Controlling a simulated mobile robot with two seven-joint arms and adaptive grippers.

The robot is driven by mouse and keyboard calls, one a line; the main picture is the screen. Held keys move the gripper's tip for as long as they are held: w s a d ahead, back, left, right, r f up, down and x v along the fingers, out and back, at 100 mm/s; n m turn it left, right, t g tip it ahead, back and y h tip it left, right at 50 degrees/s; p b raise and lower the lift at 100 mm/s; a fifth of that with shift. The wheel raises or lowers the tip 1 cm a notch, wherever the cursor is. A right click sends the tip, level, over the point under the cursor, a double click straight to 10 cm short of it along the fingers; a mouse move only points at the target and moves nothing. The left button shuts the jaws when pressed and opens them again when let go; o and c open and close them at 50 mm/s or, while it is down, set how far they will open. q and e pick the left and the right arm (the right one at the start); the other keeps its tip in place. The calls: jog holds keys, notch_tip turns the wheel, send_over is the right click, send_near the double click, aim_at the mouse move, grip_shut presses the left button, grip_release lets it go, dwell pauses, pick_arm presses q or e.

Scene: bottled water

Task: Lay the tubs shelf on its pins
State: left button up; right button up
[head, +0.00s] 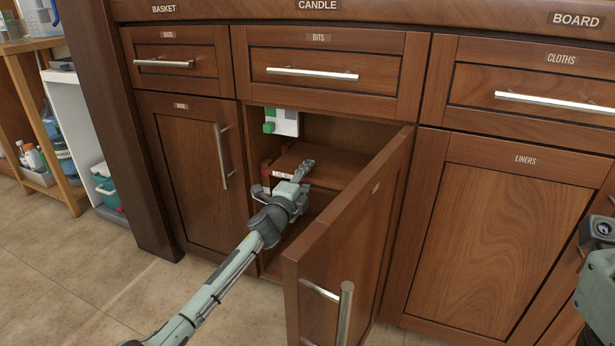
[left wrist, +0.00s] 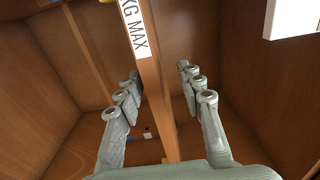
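The shelf (head: 338,166) is a brown board inside the open middle cabinet; a white load label (head: 283,174) is on its front edge. My left gripper (head: 299,170) is at that front edge. In the left wrist view, the shelf's edge (left wrist: 153,90) runs between the parted fingers of the left gripper (left wrist: 160,90). A gap shows on the right finger's side; contact on the left side is unclear. I cannot tell whether the shelf rests on its pins. My right gripper's fingers are out of view; only part of my right arm shows at the right edge.
The open door (head: 350,240) stands out to the right of my left arm. A white and green object (head: 284,122) is at the upper left inside the cabinet; its white part shows in the left wrist view (left wrist: 290,18). The BITS drawer (head: 318,75) above is shut.

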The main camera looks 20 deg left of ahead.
pick_arm(q)
jog(key=shift+f, duration=0.2)
jog(key=shift+s+a, duration=0.1)
jog(key=shift+s, duration=0.4)
jog(key=s, duration=1.1)
jog(key=shift+a, duration=0.15)
